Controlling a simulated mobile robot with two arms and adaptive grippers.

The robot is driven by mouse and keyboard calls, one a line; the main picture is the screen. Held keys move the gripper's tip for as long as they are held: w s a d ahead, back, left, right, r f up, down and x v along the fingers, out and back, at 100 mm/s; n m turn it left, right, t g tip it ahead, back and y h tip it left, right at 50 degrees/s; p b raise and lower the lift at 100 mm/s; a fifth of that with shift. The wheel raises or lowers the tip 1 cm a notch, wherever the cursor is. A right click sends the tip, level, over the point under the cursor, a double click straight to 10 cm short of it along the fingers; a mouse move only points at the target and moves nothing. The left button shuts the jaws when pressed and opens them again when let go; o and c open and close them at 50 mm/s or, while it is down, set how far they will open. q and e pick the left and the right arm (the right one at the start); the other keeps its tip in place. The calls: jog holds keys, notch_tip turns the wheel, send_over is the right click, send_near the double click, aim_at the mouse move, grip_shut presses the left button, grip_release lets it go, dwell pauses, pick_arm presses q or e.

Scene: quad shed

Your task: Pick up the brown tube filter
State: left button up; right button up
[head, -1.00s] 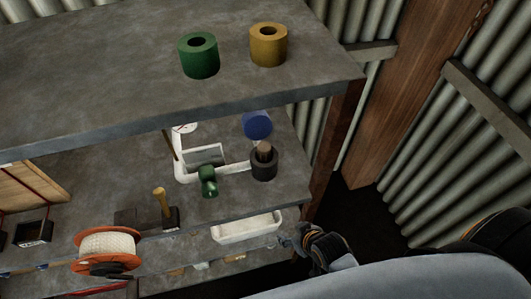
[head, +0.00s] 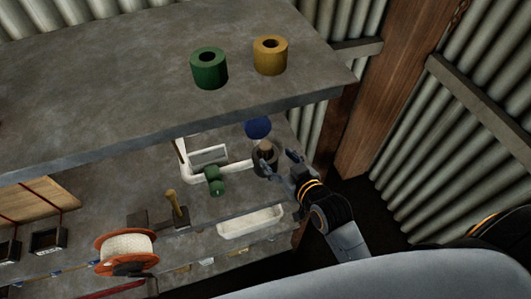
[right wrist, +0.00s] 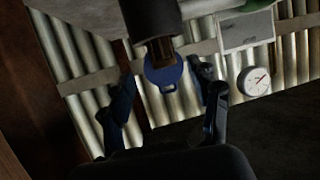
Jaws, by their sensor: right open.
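The brown tube filter (head: 266,146) stands upright in a dark round holder (head: 264,160) on the lower shelf. In the right wrist view, the brown tube (right wrist: 160,48) shows at the top centre against the dark holder (right wrist: 150,14). My right gripper (head: 278,162) is open, just right of the holder in the head view, with its fingers pointing toward it. In the right wrist view, the fingers of this gripper (right wrist: 163,82) are spread, with the tube lying ahead between their lines. I cannot tell whether they touch anything. My left gripper is not in view.
A blue round part (head: 257,127) stands behind the holder. White pipework with a green knob (head: 215,181) lies to its left. A white tray (head: 250,222) is in front. The upper shelf (head: 130,90) overhangs, bearing green (head: 209,70) and yellow (head: 270,57) cylinders.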

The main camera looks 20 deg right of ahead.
aim_at(268, 152)
jog(key=shift+x, duration=1.05)
jog(key=shift+w+a+p, duration=0.15)
jog(key=shift+w+p, duration=0.2)
jog(key=shift+w, duration=0.05)
jog(key=p+x, duration=0.1)
jog(key=x, duration=0.2)
jog(key=shift+w+a+f, duration=0.15)
jog(key=shift+w+f, duration=0.3)
jog(key=shift+w, duration=0.2)
jog(key=shift+s, duration=0.1)
jog(key=c, duration=1.3)
